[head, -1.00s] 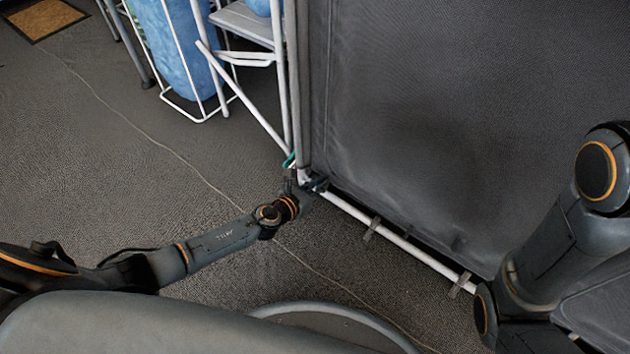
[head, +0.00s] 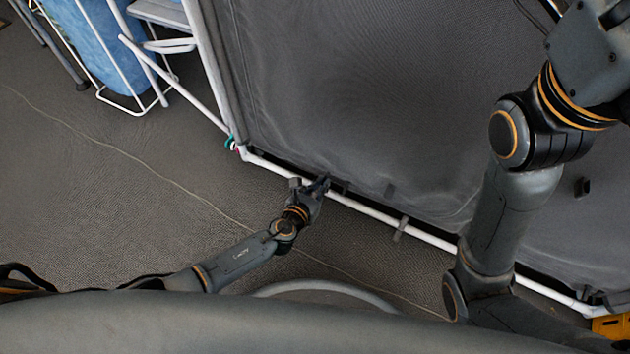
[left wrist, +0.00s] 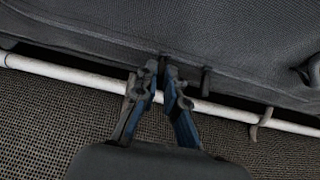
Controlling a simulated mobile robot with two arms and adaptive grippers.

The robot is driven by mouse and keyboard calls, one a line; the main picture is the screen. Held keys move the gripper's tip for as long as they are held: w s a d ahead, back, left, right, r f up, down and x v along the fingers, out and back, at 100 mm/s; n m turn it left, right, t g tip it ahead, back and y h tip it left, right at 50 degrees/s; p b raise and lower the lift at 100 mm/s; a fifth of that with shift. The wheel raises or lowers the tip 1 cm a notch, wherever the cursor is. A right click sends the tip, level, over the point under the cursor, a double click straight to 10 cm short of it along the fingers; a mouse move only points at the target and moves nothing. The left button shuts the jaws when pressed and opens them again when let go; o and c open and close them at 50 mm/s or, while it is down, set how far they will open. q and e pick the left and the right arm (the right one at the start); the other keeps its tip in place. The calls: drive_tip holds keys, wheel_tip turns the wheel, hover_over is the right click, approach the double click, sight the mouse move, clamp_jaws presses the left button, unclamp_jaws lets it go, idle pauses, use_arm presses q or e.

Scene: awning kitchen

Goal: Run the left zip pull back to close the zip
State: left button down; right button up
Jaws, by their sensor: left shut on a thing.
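The grey fabric panel (head: 350,100) hangs above a white bottom pole (head: 375,213), with a dark slit between its lower edge and the pole. My left gripper (head: 321,184) is at this lower edge, a little right of the panel's lower left corner. In the left wrist view, the left gripper (left wrist: 163,75) has its fingertips together at the fabric's hem, shut on a small dark tab (left wrist: 164,62), apparently the zip pull. The fingers hide most of it. My right gripper is out of view.
Small dark tabs and hooks sit along the pole, one right of my gripper (left wrist: 206,82) and a hook around the pole (left wrist: 264,119). A white-framed rack with blue fabric (head: 100,40) stands at upper left. The carpet (head: 120,200) at left is clear.

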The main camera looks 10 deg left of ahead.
use_arm(q)
drive_tip(key=shift+s+d, duration=0.15)
drive_tip(key=shift+d, duration=0.2)
drive_tip(key=c, duration=1.4)
unclamp_jaws()
drive_tip(key=v, duration=0.7)
drive_tip(key=shift+s+a, duration=0.15)
